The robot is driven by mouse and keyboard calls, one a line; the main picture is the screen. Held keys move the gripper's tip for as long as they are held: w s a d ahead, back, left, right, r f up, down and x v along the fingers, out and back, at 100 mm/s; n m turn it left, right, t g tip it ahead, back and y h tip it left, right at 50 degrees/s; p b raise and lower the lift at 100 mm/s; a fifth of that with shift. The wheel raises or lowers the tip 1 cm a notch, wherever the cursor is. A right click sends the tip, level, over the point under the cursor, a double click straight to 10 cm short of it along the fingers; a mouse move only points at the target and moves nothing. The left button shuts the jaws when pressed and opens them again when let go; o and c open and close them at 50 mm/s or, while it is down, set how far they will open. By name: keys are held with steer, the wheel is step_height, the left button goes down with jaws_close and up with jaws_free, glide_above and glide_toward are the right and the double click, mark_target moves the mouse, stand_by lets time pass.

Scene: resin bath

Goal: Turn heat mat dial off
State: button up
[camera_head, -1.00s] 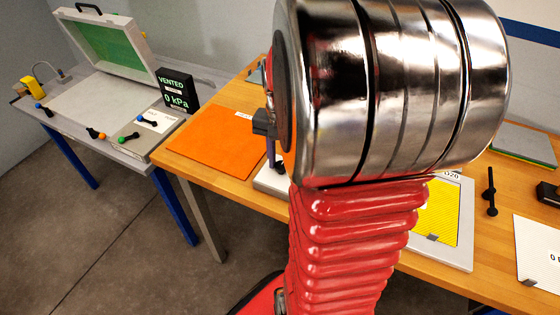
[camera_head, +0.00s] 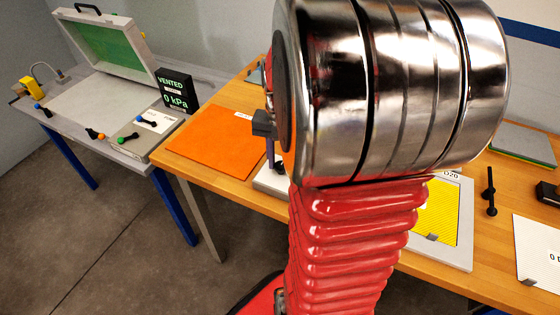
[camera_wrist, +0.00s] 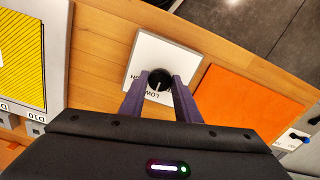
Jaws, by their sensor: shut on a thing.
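The heat mat dial (camera_wrist: 159,80) is a round black knob with a white pointer line, on a white control box (camera_wrist: 147,48) with dark lettering partly hidden by my fingers. The orange heat mat (camera_wrist: 243,106) lies beside the box. My gripper (camera_wrist: 160,86) is shut on the dial, one purple finger on each side of it in the wrist view. In the head view the mat (camera_head: 216,142) shows clearly, but my arm covers most of the white box (camera_head: 271,181) and hides the dial.
A yellow striped panel (camera_head: 437,212) in a pale frame lies right of my arm. A black handle (camera_head: 490,191) stands further right. On the left, a grey bench holds an open-lidded case (camera_head: 104,46) and a black display (camera_head: 174,91) reading VENTED, 0 kPa.

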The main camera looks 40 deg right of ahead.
steer(key=shift+s+d+n, duration=0.1)
steer(key=shift+n, duration=5.4)
steer(key=o, duration=1)
steer(key=shift+o, duration=0.2)
steer(key=shift+r, duration=0.15)
step_height(320, 180, up, 13)
steer(key=shift+r, duration=0.2)
stand_by(0.4)
